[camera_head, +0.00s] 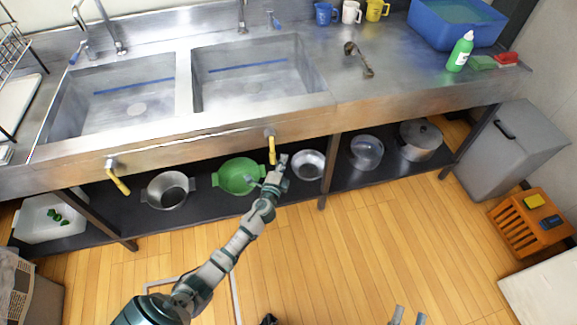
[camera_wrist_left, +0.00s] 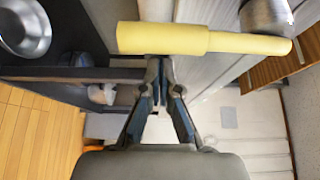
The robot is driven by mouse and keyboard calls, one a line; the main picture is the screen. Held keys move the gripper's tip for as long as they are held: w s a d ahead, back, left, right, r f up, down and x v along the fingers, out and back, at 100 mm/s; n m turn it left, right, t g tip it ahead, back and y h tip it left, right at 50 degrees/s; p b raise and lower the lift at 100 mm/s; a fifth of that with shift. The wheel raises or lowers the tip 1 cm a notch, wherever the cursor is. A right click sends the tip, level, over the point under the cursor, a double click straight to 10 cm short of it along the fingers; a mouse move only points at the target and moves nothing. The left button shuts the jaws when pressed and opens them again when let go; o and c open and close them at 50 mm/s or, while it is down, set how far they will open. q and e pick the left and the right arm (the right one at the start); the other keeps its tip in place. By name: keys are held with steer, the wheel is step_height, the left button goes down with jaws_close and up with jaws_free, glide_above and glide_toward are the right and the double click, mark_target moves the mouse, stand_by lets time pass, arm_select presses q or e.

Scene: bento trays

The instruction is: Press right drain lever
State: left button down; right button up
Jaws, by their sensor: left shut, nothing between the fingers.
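The right drain lever (camera_head: 271,150) has a yellow handle. It hangs down from the front of the counter, below the right basin. In the left wrist view the yellow handle (camera_wrist_left: 165,38) lies across the top, right in front of the fingertips. My left gripper (camera_head: 281,164) is shut and empty beside the lever's lower end. Its closed fingers (camera_wrist_left: 159,72) reach the handle's edge in the wrist view; I cannot tell if they touch it. The left drain lever (camera_head: 118,180) is also yellow and hangs below the left basin. My right gripper (camera_head: 409,317) shows open at the bottom edge.
On the low shelf stand a green colander (camera_head: 239,176), a steel bowl (camera_head: 308,165) and several pots, close behind my left gripper. A shelf leg (camera_head: 329,172) stands to the right.

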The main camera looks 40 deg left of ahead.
arm_select(q)
steer(key=shift+s+a, duration=0.45)
steer(key=shift+a, duration=0.2)
steer(key=shift+r, duration=0.1)
